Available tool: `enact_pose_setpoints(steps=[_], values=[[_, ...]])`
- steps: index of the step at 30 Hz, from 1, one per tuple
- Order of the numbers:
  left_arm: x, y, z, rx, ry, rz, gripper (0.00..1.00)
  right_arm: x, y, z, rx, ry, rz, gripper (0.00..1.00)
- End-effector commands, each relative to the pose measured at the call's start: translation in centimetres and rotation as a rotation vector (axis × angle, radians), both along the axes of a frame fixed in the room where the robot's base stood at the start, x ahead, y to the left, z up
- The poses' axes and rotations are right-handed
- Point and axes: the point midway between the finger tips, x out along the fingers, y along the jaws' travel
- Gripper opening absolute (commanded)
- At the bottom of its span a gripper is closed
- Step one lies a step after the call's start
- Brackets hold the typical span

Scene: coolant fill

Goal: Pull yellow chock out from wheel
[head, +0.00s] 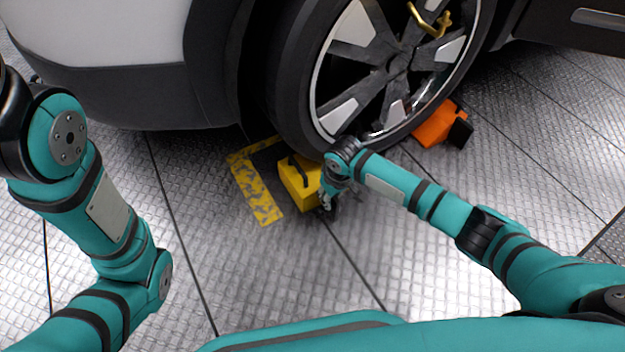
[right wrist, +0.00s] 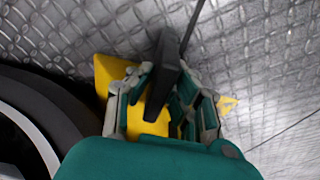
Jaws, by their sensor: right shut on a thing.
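The yellow chock (head: 299,183) sits on the floor by the lower left part of the car's wheel (head: 392,62), with a black handle on top. My right gripper (head: 328,200) is at the chock's right side. In the right wrist view the fingers of my right gripper (right wrist: 165,100) are closed around the black handle, with the yellow chock (right wrist: 115,73) beneath. The tyre (right wrist: 40,100) is close beside the chock in that view; whether they touch is unclear. My left arm is at the left of the head view, but its gripper is out of the frame.
An orange chock (head: 437,124) with a black part lies at the right side of the wheel. A worn yellow floor marking (head: 256,190) lies left of the yellow chock. The metal tread floor (head: 270,270) in front is clear.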

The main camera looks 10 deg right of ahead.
Motion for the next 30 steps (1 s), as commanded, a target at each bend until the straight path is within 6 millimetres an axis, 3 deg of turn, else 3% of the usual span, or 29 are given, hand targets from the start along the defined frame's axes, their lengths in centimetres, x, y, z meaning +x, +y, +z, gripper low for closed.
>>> enact_pose_setpoints(steps=[30], values=[[0.1,0.0,1.1,0.0,0.002,0.001,0.0,-0.5,1.6,0.1,0.004,-0.001,0.003,0.0]])
